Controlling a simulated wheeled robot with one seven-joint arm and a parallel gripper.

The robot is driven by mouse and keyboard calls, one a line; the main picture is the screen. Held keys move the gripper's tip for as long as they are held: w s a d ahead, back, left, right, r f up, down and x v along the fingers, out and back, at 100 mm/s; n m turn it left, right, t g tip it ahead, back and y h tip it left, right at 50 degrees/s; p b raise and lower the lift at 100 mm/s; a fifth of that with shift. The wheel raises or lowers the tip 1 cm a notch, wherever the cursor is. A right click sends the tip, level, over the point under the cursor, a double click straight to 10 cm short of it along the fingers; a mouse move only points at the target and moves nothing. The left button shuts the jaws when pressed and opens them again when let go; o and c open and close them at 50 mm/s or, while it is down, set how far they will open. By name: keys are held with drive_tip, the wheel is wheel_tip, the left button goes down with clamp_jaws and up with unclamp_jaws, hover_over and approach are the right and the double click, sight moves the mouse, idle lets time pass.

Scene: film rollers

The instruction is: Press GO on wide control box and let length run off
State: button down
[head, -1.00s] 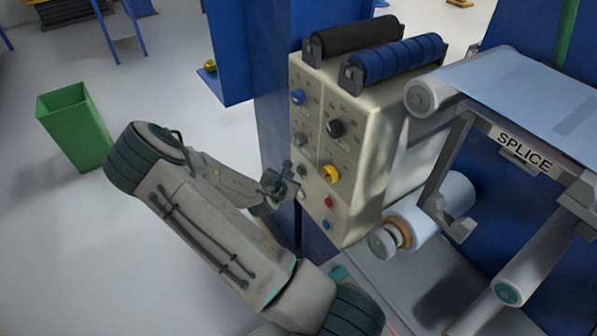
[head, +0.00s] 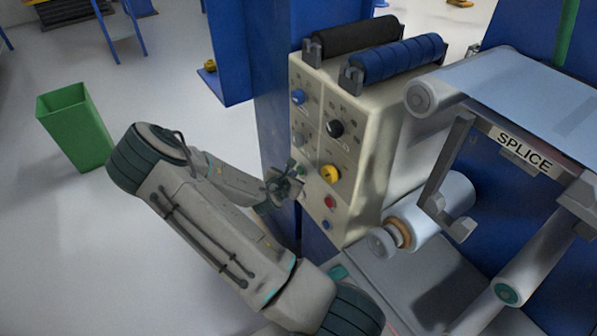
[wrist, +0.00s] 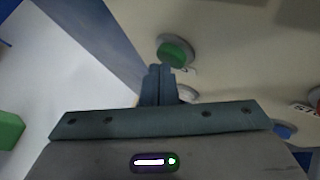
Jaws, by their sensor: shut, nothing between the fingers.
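The cream control box (head: 349,207) stands right of my gripper (head: 299,180), with knobs and several push buttons on its face. A green button (head: 301,169) sits on the lower left of that face; it also shows in the wrist view (wrist: 174,53). My gripper is shut and empty, its fingertips (wrist: 159,70) just below the green button in the wrist view. I cannot tell whether they touch the panel. A pale button (wrist: 187,93) is partly hidden by the fingers. I cannot read the button labels. Clear film (head: 520,85) runs over the rollers at the right.
A red button (head: 330,202), a blue button (head: 327,224) and a yellow knob (head: 330,174) are close by on the panel. A blue post (head: 272,110) stands left of the box. A green bin (head: 75,125) is at the left, with open floor around it.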

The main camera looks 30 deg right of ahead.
drive_tip(key=shift+d, duration=0.3)
drive_tip(key=shift+a, duration=0.1)
idle(0.5)
drive_tip(key=shift+a, duration=0.75)
drive_tip(key=a+p, duration=0.1)
drive_tip(key=a, duration=0.4)
drive_tip(key=shift+s, duration=0.1)
idle(0.8)
